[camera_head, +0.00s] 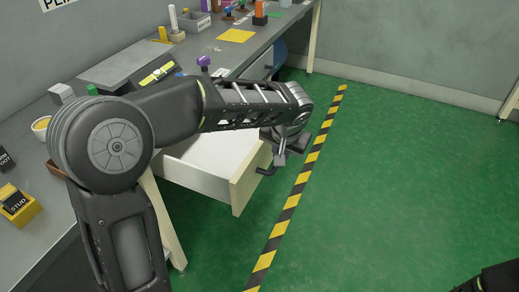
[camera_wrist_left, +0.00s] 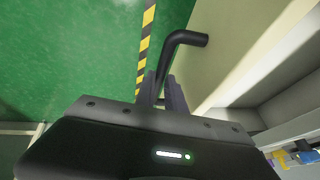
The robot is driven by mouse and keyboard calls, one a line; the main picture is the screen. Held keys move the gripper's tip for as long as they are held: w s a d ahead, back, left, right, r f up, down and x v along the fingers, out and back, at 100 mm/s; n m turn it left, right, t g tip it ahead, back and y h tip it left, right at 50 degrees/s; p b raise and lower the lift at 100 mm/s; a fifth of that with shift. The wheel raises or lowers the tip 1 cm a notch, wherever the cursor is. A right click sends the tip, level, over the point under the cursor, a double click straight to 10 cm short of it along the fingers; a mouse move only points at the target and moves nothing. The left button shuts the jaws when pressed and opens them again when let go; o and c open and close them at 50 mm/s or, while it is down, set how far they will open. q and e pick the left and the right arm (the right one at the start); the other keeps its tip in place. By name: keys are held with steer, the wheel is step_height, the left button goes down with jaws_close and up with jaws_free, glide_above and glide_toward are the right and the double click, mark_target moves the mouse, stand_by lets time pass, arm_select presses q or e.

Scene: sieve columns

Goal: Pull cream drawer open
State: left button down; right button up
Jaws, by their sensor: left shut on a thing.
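The cream drawer (camera_head: 243,178) stands pulled out from under the grey workbench, its white inside showing in the head view. Its dark bar handle (camera_wrist_left: 185,38) sticks out from the cream front (camera_wrist_left: 225,45) in the wrist view; an end of it shows in the head view (camera_head: 267,170). My left gripper (camera_head: 281,150) is at the drawer front, partly hidden by its own wrist. In the wrist view its two fingers (camera_wrist_left: 163,88) are shut on the handle bar.
The grey bench (camera_head: 120,72) carries a yellow bin (camera_head: 20,207), a grey bin (camera_head: 194,22), a yellow sheet (camera_head: 236,35) and small parts. A yellow-black floor stripe (camera_head: 301,181) runs beside the drawer.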

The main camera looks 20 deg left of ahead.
arm_select(q)
steer(key=shift+d, duration=0.7)
steer(key=c, duration=1.4)
jaws_free()
steer(key=p+v, duration=0.3)
steer(key=v, duration=0.4)
steer(key=shift+s+r, duration=0.2)
steer(key=shift+r, duration=0.1)
